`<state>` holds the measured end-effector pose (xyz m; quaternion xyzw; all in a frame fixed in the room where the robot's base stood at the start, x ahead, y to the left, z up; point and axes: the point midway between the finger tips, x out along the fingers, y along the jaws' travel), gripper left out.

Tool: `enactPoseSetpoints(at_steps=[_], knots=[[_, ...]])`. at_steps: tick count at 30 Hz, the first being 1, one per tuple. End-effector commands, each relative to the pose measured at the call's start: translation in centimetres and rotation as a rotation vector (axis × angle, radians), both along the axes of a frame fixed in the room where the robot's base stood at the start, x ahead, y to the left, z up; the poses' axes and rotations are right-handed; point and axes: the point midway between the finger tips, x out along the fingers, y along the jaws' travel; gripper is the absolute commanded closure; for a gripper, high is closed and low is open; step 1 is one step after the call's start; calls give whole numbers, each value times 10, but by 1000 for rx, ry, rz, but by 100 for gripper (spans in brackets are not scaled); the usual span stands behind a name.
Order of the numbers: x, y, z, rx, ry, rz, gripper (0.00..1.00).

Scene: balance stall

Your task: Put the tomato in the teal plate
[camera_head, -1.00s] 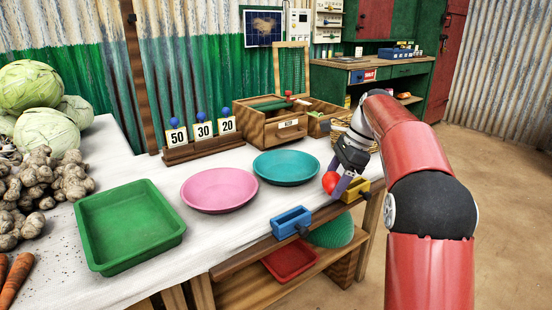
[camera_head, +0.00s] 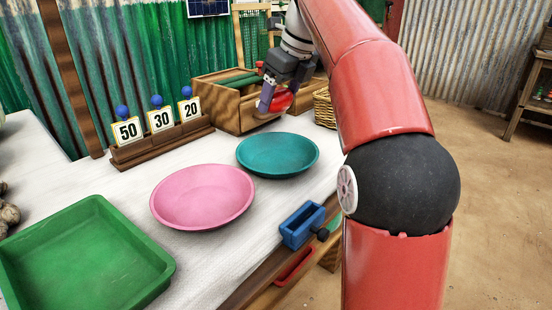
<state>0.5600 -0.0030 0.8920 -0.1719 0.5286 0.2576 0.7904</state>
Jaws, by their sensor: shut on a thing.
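The red tomato (camera_head: 282,100) is in my gripper (camera_head: 268,106), which is shut on it. One finger covers part of the tomato. They are beyond the teal plate, in front of the wooden box in the picture, and look to be above the table. The round teal plate (camera_head: 277,155) lies on the white tabletop and is empty. The tomato is apart from the plate.
A pink plate (camera_head: 203,196) and a green tray (camera_head: 85,255), both empty, lie left of the teal plate. A number rack (camera_head: 160,145), a wooden box (camera_head: 222,105) and a wicker basket (camera_head: 325,107) stand behind. A blue clamp (camera_head: 302,226) sits at the table edge.

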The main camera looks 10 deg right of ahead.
Motion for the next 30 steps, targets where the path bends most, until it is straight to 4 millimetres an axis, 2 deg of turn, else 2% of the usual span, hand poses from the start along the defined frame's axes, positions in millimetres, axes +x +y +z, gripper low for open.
enactPoseSetpoints(at_steps=[1, 3, 9, 17, 24, 30], knots=[[-1, 0, -21, 0, 1, 0, 56], [-1, 0, -40, 0, 2, 0, 56], [-1, 0, -80, -1, 0, 2, 56], [0, 0, -98, -1, 0, 2, 56], [0, 0, -130, 0, 0, 2, 56], [0, 0, -129, 0, -1, 3, 56]])
